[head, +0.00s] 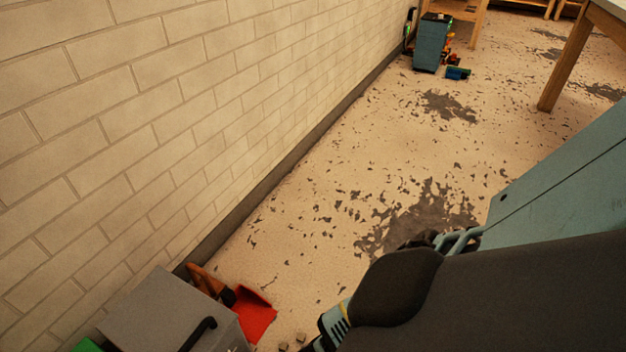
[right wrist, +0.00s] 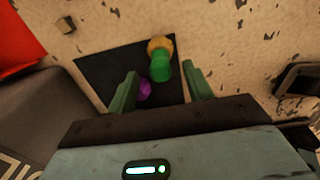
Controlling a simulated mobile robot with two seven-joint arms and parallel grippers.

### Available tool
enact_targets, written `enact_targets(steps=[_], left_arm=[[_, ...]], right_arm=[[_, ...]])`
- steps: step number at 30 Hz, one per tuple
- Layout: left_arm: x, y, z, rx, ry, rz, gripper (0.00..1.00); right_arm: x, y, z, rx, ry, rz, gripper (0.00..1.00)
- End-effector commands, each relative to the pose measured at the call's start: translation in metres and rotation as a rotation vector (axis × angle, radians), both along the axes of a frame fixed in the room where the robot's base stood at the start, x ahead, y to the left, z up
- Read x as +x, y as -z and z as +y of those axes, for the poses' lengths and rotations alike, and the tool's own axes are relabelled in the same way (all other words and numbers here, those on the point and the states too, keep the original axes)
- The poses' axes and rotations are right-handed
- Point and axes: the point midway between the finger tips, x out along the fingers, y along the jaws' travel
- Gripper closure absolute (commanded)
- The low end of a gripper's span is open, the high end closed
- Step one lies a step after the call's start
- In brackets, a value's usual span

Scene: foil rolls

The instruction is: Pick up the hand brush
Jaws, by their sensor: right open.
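I cannot pick out the hand brush for sure. An orange-brown piece (head: 207,281), possibly its handle, stands by the wall behind a grey box, next to a red item (head: 254,314) that looks like a dustpan. Red also shows at the upper left of the right wrist view (right wrist: 18,38). My right gripper (right wrist: 160,70) is open, fingers pointing down toward the floor. Beyond and between its fingers are a green piece with a yellow-orange end (right wrist: 160,60) and a purple piece (right wrist: 145,90), apart from the fingers as far as I see. My left gripper is out of view.
The grey box (head: 160,305) with a black handle stands against the wall at lower left. A dark square mat (right wrist: 100,70) lies on the floor below my right gripper. A blue-grey bin (head: 430,45) and a wooden-legged table (head: 566,65) are far off. The middle floor is clear.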

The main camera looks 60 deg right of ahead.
Motion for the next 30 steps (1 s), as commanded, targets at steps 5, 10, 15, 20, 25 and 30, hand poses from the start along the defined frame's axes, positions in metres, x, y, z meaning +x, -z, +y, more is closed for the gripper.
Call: enact_targets(steps=[5,10,15,20,25,30], left_arm=[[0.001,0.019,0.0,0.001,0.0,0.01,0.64],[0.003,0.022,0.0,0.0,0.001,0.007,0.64],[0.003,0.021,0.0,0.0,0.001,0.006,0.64],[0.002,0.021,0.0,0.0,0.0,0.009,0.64],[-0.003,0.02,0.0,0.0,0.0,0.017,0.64],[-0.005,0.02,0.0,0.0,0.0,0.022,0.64]], right_arm=[[-0.001,0.028,0.001,-0.001,0.0,0.002,0.49],[-0.001,0.033,0.001,-0.001,0.001,0.0,0.49],[-0.001,0.031,0.001,0.0,0.001,0.0,0.52],[-0.001,0.031,0.001,0.0,0.001,0.0,0.73],[-0.001,0.032,0.001,0.0,0.001,0.001,0.95],[-0.001,0.032,0.001,0.0,0.001,0.001,0.98]])
